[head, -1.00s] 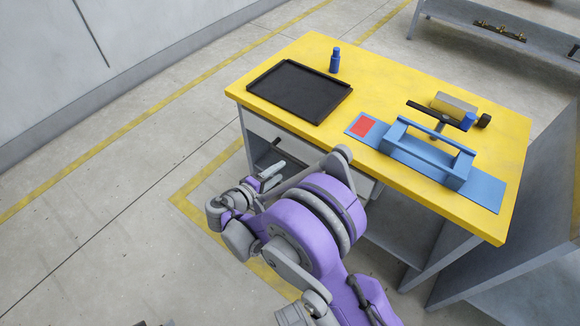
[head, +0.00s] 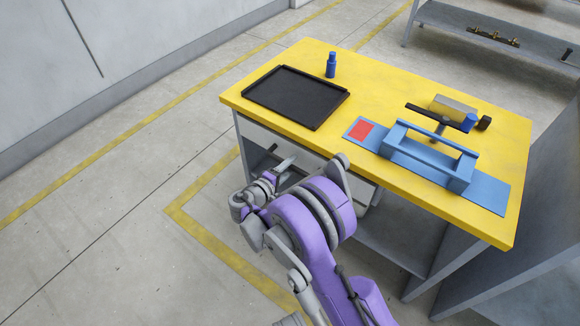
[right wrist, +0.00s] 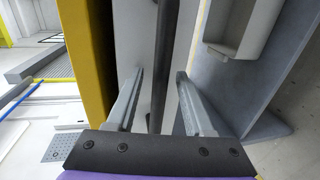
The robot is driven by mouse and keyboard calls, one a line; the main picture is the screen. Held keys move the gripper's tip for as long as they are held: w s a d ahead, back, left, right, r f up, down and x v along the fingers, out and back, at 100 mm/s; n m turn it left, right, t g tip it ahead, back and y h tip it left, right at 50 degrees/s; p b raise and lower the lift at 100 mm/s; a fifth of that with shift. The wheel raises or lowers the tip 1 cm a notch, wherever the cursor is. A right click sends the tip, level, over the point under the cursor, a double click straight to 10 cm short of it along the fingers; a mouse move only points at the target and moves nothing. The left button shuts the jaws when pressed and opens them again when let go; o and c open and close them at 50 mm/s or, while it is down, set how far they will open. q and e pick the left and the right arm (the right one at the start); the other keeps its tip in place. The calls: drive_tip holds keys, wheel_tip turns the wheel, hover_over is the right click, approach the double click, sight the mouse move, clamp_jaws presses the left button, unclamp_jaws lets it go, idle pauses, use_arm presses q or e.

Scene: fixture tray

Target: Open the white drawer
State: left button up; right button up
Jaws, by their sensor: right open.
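The white drawer (head: 258,130) is under the front edge of the yellow tabletop in the head view, and its front looks closed. My right arm covers part of it. My right gripper (head: 284,166) is close in front of the drawer front. In the right wrist view the drawer front (right wrist: 134,40) lies beyond the fingers. A dark bar handle (right wrist: 161,70) runs between the two open fingers of the gripper (right wrist: 160,82). The fingers stand apart on both sides of the bar; I cannot tell if either touches it. My left gripper is not in view.
The yellow table (head: 400,90) bears a black tray (head: 285,118), a blue bottle (head: 331,66) and a blue fixture (head: 430,155) with a red square. Its edge (right wrist: 85,60) is close beside the gripper. Grey shelving is at the right; the floor at left is clear.

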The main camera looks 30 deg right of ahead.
drive_tip(key=shift+d, duration=0.1)
clamp_jaws()
idle(1.4)
